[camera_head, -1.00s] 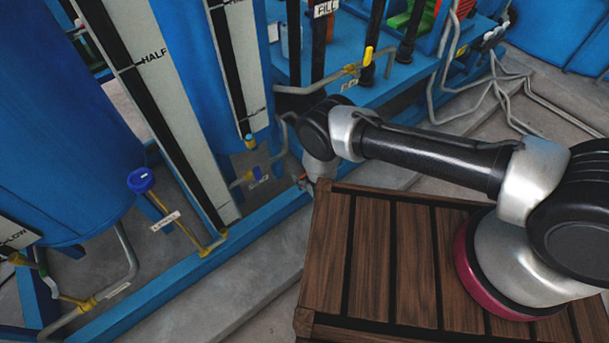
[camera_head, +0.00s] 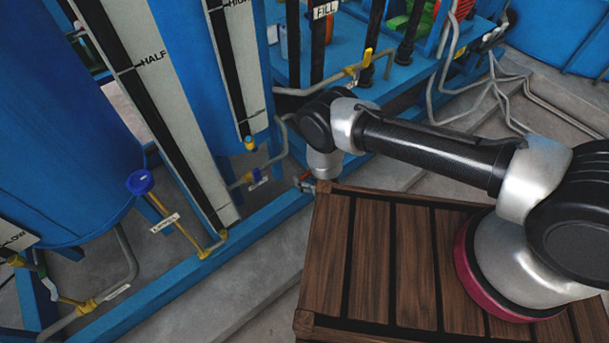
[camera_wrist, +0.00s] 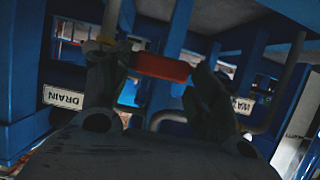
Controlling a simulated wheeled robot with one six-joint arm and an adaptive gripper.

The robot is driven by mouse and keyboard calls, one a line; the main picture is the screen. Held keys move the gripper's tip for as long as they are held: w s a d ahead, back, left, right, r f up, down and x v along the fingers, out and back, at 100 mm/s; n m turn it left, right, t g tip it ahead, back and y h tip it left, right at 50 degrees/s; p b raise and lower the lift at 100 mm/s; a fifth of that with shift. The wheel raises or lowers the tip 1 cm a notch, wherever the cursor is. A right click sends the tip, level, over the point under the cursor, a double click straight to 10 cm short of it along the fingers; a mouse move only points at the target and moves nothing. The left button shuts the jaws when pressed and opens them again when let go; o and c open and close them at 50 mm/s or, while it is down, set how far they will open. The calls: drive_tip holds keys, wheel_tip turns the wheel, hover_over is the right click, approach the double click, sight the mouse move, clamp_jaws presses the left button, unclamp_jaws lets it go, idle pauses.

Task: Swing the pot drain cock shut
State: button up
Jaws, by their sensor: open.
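In the wrist view a red lever handle (camera_wrist: 160,67) lies crosswise between the two fingers of my gripper (camera_wrist: 155,72). The fingers are apart, one near each end of the handle. I cannot tell whether either one touches it. A white DRAIN plate (camera_wrist: 63,97) is at the left of that view. In the head view my wrist (camera_head: 324,163) hangs low beside the crate, and my fingers are hidden. A small reddish piece (camera_head: 304,179) shows just left of the wrist; I cannot tell whether it is the same handle.
A slatted wooden crate (camera_head: 370,260) stands under my arm. A blue frame rail (camera_head: 200,265) runs along the tanks. A yellow valve (camera_head: 364,60) on a pipe sits behind the wrist, and a blue-knobbed valve (camera_head: 140,181) is at left. A second label (camera_wrist: 240,105) shows upside down.

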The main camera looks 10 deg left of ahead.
drive_tip(key=v, duration=0.5)
drive_tip(key=shift+s+d+r, duration=0.15)
drive_tip(key=shift+s+d, duration=0.05)
